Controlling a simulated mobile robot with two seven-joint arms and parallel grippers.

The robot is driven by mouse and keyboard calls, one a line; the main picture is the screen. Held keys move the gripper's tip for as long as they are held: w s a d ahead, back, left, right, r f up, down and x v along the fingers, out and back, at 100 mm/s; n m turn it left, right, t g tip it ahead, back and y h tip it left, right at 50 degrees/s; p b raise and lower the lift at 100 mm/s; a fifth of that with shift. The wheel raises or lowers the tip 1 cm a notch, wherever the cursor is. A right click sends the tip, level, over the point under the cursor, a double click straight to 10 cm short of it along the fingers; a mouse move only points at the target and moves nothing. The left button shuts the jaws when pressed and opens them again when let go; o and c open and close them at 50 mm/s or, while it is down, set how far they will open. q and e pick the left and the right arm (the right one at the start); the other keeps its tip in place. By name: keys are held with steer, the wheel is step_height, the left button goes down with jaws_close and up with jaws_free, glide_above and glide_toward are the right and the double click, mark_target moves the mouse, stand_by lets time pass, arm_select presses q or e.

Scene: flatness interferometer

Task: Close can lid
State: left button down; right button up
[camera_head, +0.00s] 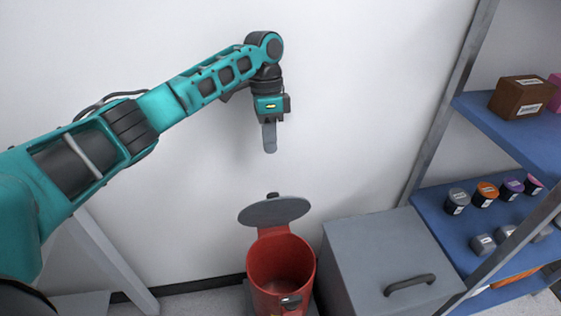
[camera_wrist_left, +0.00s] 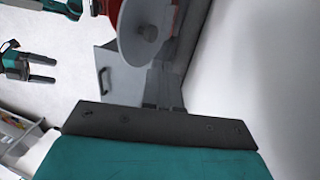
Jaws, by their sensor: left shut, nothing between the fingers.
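The red can (camera_head: 280,272) stands on the floor against the wall, its mouth uncovered. Its round grey lid (camera_head: 274,212) is raised on the wall side, tilted up behind the rim. My left gripper (camera_head: 270,150) points down above the lid, apart from it, shut and empty. In the left wrist view, the lid (camera_wrist_left: 148,30) shows at the top with a knob, beside part of the red can (camera_wrist_left: 113,10). My right gripper (camera_wrist_left: 42,68) shows at the left of that view, away from the can, with its two dark fingers apart.
A grey box with a handle (camera_head: 376,262) stands just right of the can. A blue-shelved rack (camera_head: 425,205) with small jars and a brown box (camera_head: 521,97) is further right. The white wall (camera_head: 350,100) is close behind the can.

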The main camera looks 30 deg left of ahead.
mark_target(273, 208)
arm_select(q)
steer(key=b+x, duration=0.1)
steer(key=x, duration=0.9)
steer(key=shift+s+b, duration=0.2)
steer(key=shift+b, duration=0.1)
arm_select(e)
steer(key=shift+s+a+f, duration=0.2)
steer(key=shift+a+f, duration=0.15)
steer(key=shift+a, duration=0.15)
arm_select(q)
steer(key=shift+r, duration=0.15)
arm_select(e)
steer(key=shift+d, duration=0.1)
